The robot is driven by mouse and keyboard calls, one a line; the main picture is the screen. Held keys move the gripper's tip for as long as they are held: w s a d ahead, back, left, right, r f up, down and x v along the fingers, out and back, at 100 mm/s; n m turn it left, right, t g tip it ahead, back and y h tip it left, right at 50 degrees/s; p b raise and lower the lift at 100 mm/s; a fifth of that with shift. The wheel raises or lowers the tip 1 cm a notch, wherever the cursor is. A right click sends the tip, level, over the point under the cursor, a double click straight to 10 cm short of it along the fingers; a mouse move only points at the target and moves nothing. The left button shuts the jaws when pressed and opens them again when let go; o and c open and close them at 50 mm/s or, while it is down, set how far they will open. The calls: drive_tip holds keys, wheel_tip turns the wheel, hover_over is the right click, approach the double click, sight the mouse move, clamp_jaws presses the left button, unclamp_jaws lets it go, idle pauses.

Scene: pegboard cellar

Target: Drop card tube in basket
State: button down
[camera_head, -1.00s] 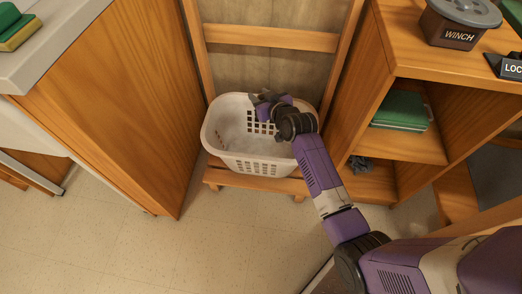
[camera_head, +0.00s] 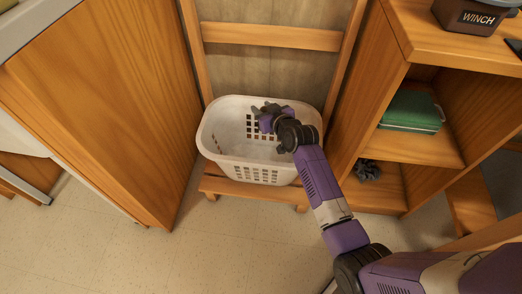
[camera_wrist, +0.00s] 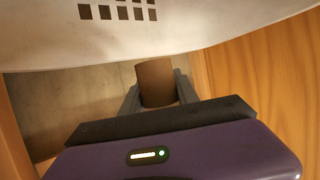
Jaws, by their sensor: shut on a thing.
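The card tube (camera_wrist: 156,83) is a brown cylinder, seen in the wrist view between the two grey fingers of my gripper (camera_wrist: 158,90). My gripper is shut on it. In the head view, my gripper (camera_head: 263,112) is over the white plastic basket (camera_head: 222,150), toward its back right part. The tube cannot be made out in the head view, where my wrist and gripper hide it. The basket has slotted walls and stands upright on a low wooden stand. Its pale wall also shows across the top of the wrist view (camera_wrist: 190,30).
A tall wooden cabinet (camera_head: 110,100) stands close left of the basket. A wooden shelf unit (camera_head: 420,150) stands at right, holding a green box (camera_head: 410,112) and a dark crumpled thing (camera_head: 367,170). A winch box (camera_head: 478,16) sits on top. The floor (camera_head: 220,245) in front is clear.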

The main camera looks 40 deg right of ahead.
drive_tip(key=c, duration=0.8)
unclamp_jaws()
drive_tip(key=shift+c, duration=0.2)
drive_tip(key=p+v, duration=0.3)
drive_tip(key=v, duration=0.4)
drive_tip(key=shift+s, duration=0.4)
drive_tip(key=shift+a+r, duration=0.1)
drive_tip(key=shift+r, duration=0.1)
